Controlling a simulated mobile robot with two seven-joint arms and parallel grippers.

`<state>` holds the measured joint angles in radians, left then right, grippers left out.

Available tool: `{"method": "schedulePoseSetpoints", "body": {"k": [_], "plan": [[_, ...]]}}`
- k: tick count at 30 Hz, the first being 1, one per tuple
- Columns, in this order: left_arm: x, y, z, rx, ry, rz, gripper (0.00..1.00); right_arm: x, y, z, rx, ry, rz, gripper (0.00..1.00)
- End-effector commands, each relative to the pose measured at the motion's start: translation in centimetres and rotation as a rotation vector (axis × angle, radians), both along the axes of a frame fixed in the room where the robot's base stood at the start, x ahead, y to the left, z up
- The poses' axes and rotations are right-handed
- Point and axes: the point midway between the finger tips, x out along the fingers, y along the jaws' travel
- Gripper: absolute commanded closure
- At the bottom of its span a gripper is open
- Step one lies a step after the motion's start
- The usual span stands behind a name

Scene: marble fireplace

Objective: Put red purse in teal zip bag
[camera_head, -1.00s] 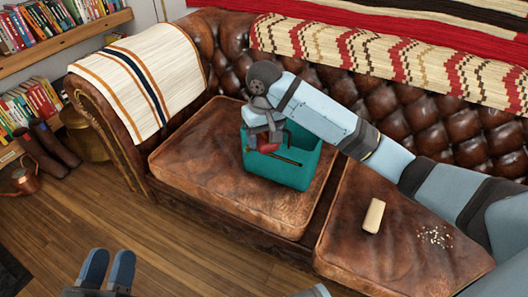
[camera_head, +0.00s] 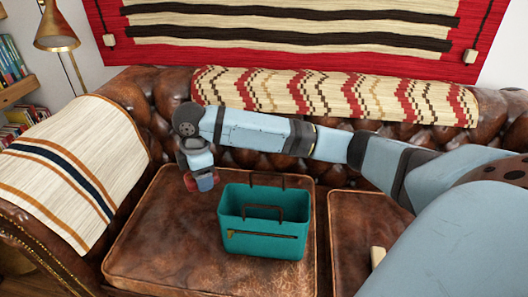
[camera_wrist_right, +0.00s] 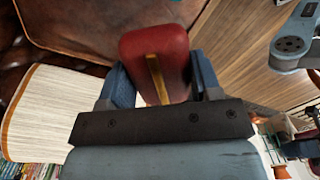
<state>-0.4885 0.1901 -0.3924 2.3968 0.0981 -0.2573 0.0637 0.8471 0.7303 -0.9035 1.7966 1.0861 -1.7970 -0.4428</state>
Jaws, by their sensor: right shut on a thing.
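The teal zip bag (camera_head: 262,243) stands upright on the left seat cushion, with two brown handles and a gold zip across its front. My right gripper (camera_head: 203,178) is to the left of the bag and slightly behind it, beside it rather than over its opening. It is shut on the red purse (camera_head: 206,184), mostly covered by the fingers in the head view. In the right wrist view the purse (camera_wrist_right: 152,48), red with a gold strip, sits between the two blue fingers of the right gripper (camera_wrist_right: 155,85).
The leather sofa's left cushion (camera_head: 150,240) has free room left of the bag. A striped blanket (camera_head: 70,165) covers the left armrest, and a patterned one (camera_head: 335,95) the backrest. A cream block (camera_head: 377,256) lies on the right cushion.

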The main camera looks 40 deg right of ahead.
Motion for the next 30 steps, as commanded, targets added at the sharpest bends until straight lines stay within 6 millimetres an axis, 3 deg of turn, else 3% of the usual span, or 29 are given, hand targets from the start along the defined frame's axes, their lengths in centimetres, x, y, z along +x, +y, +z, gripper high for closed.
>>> {"method": "schedulePoseSetpoints", "body": {"k": [14,30], "plan": [[0.0,0.8,-1.7,0.059,0.089,0.026,0.57,-2.8,-5.0,0.2,-0.003,0.001,1.089,0.67],[-0.4,1.9,-3.8,0.127,0.19,0.05,0.57,-7.9,-11.4,-0.3,-0.001,0.001,2.236,0.67]]}}
